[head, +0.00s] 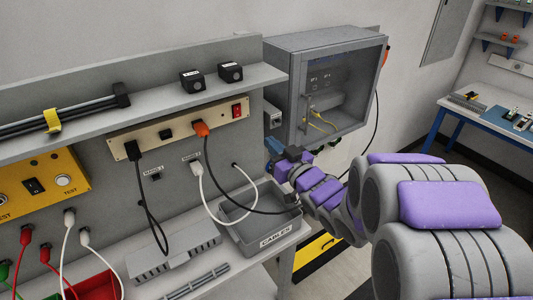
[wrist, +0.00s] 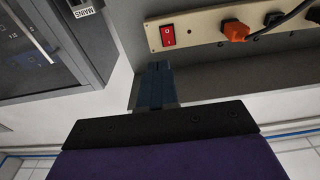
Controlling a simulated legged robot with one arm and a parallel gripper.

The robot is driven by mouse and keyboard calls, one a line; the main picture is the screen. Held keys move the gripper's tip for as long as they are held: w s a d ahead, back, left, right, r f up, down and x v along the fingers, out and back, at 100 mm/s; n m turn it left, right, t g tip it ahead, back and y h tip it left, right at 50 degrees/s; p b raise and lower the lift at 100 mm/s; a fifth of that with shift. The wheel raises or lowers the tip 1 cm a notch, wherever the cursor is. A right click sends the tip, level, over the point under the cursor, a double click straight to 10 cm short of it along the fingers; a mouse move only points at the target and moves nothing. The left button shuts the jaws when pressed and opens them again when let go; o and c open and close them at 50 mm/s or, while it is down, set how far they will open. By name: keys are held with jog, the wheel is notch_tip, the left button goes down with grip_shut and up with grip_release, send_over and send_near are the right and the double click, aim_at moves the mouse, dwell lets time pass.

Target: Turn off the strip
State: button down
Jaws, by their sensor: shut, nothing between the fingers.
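The beige power strip (head: 180,126) is mounted on the grey back panel, below a shelf. Its red rocker switch (head: 237,111) is at the right end. An orange plug (head: 201,129) and a black plug (head: 132,150) sit in its sockets. In the wrist view the strip (wrist: 203,25) runs along the top, with the red switch (wrist: 168,35) at its left end. My gripper (head: 273,147) is shut and empty, below and right of the switch in the head view. Its blue fingertips (wrist: 157,68) are apart from the switch in the wrist view.
A grey cabinet (head: 335,95) with a clear door stands right of the strip. A grey cable bin (head: 240,222) is below, with a white cable (head: 215,215) looping above it. The shelf (head: 155,105) overhangs the strip and holds two black boxes.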

jog(key=s+d+f+m+g+h+b, duration=0.1)
jog(key=s+d+f+m+g+h, duration=0.2)
jog(key=s+d+f+g+h, duration=0.25)
jog(key=s+d+f+m+g+h+b, duration=0.1)
jog(key=s+d+f+m+g+h, duration=0.1)
jog(key=s+d+f+h, duration=0.5)
jog(key=s+r+m+g+y, duration=0.1)
jog(key=s+g, duration=0.9)
jog(key=s, duration=1.9)
jog(key=shift+d+m+y, duration=0.15)
jog(key=shift+m+y, duration=0.15)
jog(key=shift+y, duration=0.15)
